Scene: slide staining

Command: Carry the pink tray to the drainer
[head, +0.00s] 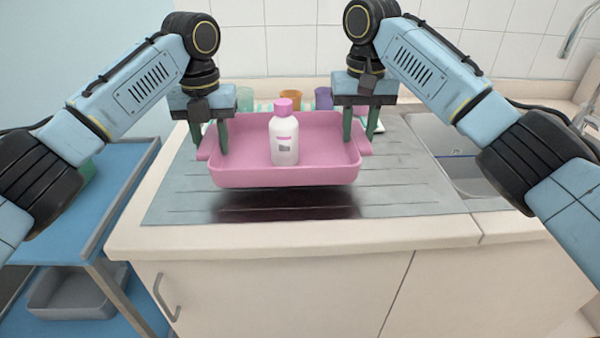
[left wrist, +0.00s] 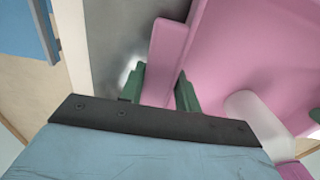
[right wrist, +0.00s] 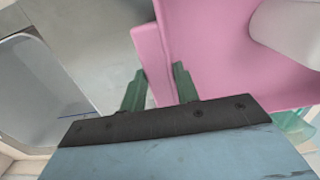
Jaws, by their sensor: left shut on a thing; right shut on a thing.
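The pink tray (head: 230,175) is held level a little above the grey ribbed drainer (head: 400,190), with a dark shadow under it. A white bottle with a pink cap (head: 285,138) stands upright in the tray. My left gripper (head: 209,140) is shut on the tray's left end; the left wrist view shows its green fingers (left wrist: 160,88) on either side of the pink rim. My right gripper (head: 360,132) is shut on the right end; the right wrist view shows its fingers (right wrist: 157,88) around that rim. The drainer's area behind the tray is partly hidden.
Several coloured cups, among them an orange one (head: 291,99) and a purple one (head: 323,98), stand behind the tray. A sink (head: 440,140) with a tap (head: 578,35) is at the right. A blue cart (head: 115,185) with a grey bin (head: 75,297) stands at the left.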

